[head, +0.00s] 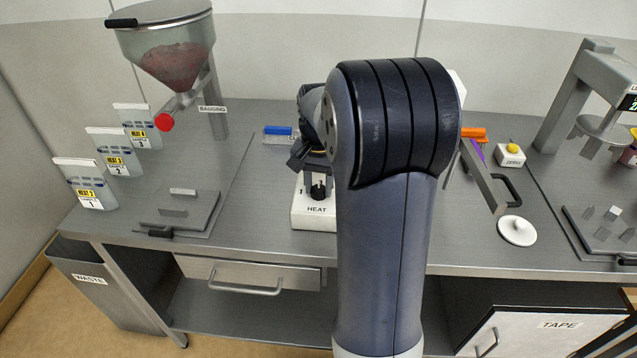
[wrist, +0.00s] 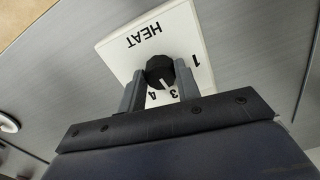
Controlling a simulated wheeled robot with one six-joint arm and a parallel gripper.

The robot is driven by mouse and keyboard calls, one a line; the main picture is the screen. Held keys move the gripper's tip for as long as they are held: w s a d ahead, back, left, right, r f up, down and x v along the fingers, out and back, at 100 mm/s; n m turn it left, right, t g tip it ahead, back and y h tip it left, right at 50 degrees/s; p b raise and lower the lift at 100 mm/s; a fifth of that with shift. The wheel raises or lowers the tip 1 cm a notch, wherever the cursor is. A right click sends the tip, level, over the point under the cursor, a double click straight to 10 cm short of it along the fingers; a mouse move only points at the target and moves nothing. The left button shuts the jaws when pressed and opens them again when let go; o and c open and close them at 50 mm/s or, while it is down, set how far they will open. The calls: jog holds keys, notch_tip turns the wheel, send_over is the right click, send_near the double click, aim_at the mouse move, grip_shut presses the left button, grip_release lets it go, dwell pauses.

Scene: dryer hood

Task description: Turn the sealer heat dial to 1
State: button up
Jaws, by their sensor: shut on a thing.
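The sealer heat dial is a black knob (head: 318,192) on a white box labelled HEAT (head: 313,219), left of my arm in the head view. In the wrist view the black knob (wrist: 159,70) sits between the fingers of my gripper (wrist: 160,84), which is shut on it. The white HEAT panel (wrist: 122,42) shows the numbers 1, 3 and 4; 2 is hidden, apparently behind a finger. The knob's white mark points toward the 3 and 4 side, seemingly nearer 3. My gripper (head: 318,180) is partly hidden by my arm in the head view.
A blue-topped item (head: 278,131) is behind the dial box. A yellow-button box (head: 510,154) and white disc (head: 517,230) are at right.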

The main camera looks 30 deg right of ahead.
aim_at(320, 189)
jog(key=n+p, duration=0.2)
jog(key=n, duration=0.5)
jog(key=shift+d, duration=0.1)
jog(key=n, duration=0.3)
jog(key=shift+n+p, duration=0.3)
jog(key=shift+p, duration=0.05)
jog(key=shift+n, duration=1.9)
jog(key=o, duration=1)
jog(key=shift+c, duration=0.2)
notch_tip(320, 189, up, 11)
jog(key=shift+f, duration=0.2)
